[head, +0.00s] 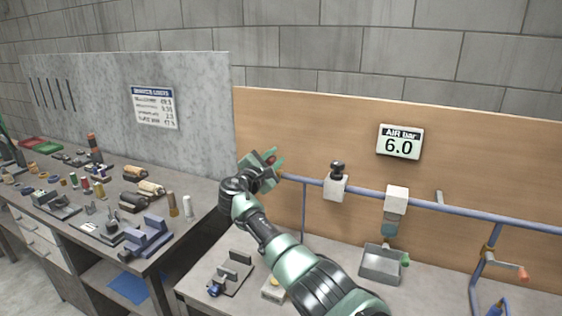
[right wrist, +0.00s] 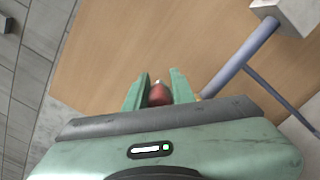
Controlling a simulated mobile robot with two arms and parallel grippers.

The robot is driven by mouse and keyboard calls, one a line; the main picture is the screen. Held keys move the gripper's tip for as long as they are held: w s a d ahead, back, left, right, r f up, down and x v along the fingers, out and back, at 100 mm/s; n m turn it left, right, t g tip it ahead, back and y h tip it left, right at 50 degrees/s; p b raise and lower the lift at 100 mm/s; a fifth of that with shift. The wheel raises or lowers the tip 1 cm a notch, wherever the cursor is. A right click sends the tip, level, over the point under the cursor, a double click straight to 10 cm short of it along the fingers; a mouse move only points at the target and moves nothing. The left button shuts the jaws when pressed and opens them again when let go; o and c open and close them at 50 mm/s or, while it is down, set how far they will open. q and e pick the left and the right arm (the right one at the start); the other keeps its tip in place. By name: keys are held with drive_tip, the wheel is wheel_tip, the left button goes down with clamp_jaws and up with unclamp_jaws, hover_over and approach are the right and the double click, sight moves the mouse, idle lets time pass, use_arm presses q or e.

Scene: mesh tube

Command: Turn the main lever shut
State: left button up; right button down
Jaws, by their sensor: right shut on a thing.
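The red-handled main lever (right wrist: 158,95) is at the left end of the blue pipe (head: 435,206). In the head view only a bit of red shows between my fingers. My right gripper (head: 268,158) is shut on this red handle; in the right wrist view its two green fingers (right wrist: 158,92) stand on either side of the red grip. The valve body behind the handle is mostly hidden by my gripper. An air display (head: 400,141) on the wooden board reads 6.0 bar. My left gripper is not in view.
A white block with a black knob (head: 336,183) and a white unit (head: 397,199) sit along the pipe. A grey tray (head: 381,265) stands below. The left bench (head: 75,232) is crowded with parts.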

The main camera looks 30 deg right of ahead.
drive_tip(key=shift+w+a+n+b, duration=0.3)
drive_tip(key=shift+w+a+n, duration=0.4)
drive_tip(key=shift+n, duration=0.5)
drive_tip(key=c, duration=1.2)
unclamp_jaws()
drive_tip(key=shift+w+a+f, duration=0.1)
drive_tip(key=shift+f, duration=0.05)
drive_tip(key=shift+c, duration=0.2)
drive_tip(key=shift+w, duration=0.15)
drive_tip(key=shift+s, duration=0.2)
drive_tip(key=b+v, duration=0.1)
drive_tip(key=v, duration=0.6)
drive_tip(key=shift+s+a+b, duration=0.2)
drive_tip(key=shift+b, duration=0.1)
